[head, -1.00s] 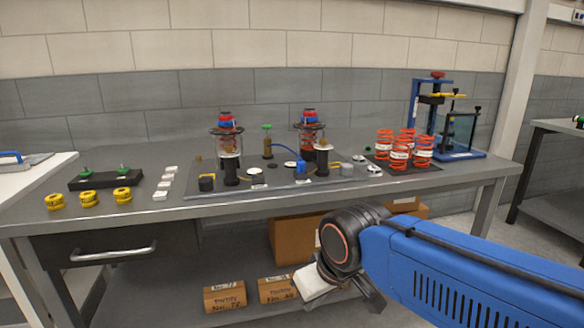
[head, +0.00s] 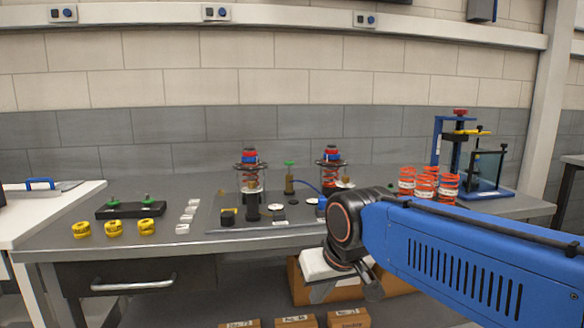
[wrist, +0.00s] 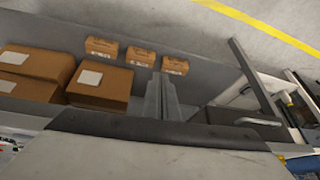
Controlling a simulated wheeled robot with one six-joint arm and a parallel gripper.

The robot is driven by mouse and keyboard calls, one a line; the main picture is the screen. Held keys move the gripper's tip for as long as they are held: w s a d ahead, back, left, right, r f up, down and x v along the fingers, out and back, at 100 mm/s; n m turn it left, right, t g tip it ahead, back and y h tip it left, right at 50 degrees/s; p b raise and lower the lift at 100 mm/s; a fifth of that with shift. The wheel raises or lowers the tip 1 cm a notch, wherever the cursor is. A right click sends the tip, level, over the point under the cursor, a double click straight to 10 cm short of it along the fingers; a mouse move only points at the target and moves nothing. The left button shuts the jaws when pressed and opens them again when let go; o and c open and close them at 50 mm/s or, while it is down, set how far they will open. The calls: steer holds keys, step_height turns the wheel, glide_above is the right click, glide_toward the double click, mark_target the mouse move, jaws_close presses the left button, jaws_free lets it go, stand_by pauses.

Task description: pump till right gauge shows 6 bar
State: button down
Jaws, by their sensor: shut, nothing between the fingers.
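The grey fixture plate (head: 225,215) lies on the workbench in the head view. It carries two clear cylinders with springs and red-and-blue tops, one at left (head: 250,172) and one at right (head: 330,168). Small round white-faced discs, perhaps gauges, lie on the plate, one at its middle (head: 275,207); no reading is legible. A blue hose (head: 306,187) runs near the right cylinder. I cannot pick out the pump handle for sure. My gripper (wrist: 162,88) is shut and empty in the wrist view, pointing down toward the shelf below the bench, away from the fixture. My arm hides the plate's right end.
Yellow rings (head: 114,228), a black block with green knobs (head: 130,209) and white pieces (head: 187,216) stand at left. Orange springs (head: 424,185) and a blue-framed press (head: 468,160) stand at right. Cardboard boxes (wrist: 98,85) sit on the lower shelf. The bench's front edge lies near my arm.

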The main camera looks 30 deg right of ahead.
steer(key=w+d+r+m+t, duration=0.1)
steer(key=w+d+r+m, duration=0.15)
steer(key=w+r, duration=0.8)
steer(key=w+d+r+m+t, duration=0.1)
steer(key=w+d+r+m, duration=0.15)
steer(key=w+r, duration=0.8)
step_height(320, 180, up, 10)
steer(key=m+t+h, duration=0.2)
steer(key=m, duration=0.2)
glide_above(290, 162)
steer(key=shift+s+r, duration=0.1)
steer(key=shift+s, duration=0.1)
steer(key=shift+f, duration=4.45)
